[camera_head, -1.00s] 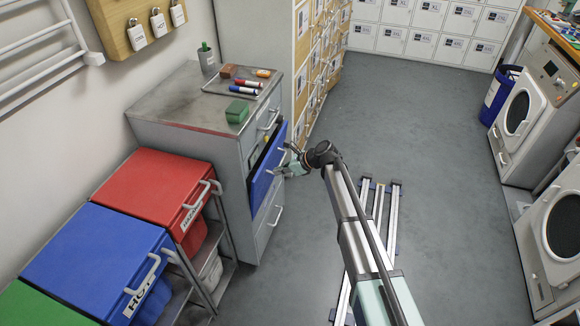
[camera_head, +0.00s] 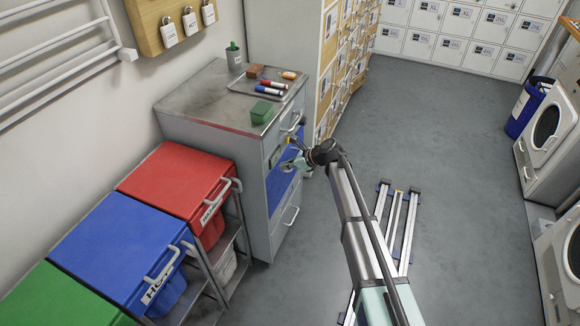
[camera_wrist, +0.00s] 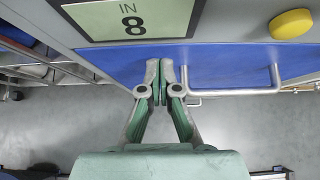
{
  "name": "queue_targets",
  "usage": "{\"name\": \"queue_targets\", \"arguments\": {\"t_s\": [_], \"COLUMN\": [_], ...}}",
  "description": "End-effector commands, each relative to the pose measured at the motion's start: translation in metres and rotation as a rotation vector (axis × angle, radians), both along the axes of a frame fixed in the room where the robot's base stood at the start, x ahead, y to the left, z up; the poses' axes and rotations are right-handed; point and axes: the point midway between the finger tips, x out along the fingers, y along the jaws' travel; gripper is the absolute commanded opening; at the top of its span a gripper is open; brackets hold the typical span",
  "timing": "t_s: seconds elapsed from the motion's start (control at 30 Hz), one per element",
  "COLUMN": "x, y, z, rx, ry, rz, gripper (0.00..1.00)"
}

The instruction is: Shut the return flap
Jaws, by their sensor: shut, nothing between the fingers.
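The return flap (camera_head: 279,187) is a blue panel on the front of the grey cabinet (camera_head: 205,122). It looks about flush with the cabinet front, though my gripper hides part of it and I cannot tell if any gap is left. In the wrist view the blue flap (camera_wrist: 225,62) spans the picture below an "IN 8" label (camera_wrist: 133,20), with a pale bar handle (camera_wrist: 245,94). My gripper (camera_head: 288,165) is in front of the flap. In the wrist view my gripper (camera_wrist: 161,66) is shut and empty, its fingertips at the flap's face left of the handle; contact is unclear.
A yellow round knob (camera_wrist: 290,24) is right of the label. A tray (camera_head: 262,88) with markers and a green box (camera_head: 261,112) are on the cabinet top. Red (camera_head: 172,180) and blue (camera_head: 120,240) lidded bins stand left. Open floor (camera_head: 450,150) lies right.

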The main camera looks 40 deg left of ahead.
Motion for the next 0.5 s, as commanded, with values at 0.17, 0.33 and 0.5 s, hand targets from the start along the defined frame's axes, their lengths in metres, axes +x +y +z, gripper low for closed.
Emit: {"name": "queue_targets", "arguments": {"t_s": [0.17,0.33,0.5], "x": [0.0,0.001,0.004], "y": [-0.001,-0.003,-0.019], "z": [-0.001,-0.001,0.001], "rx": [0.0,0.0,0.0], "ry": [0.0,0.0,0.001], "rz": [-0.001,-0.001,-0.003], "gripper": [0.0,0.0,0.0]}}
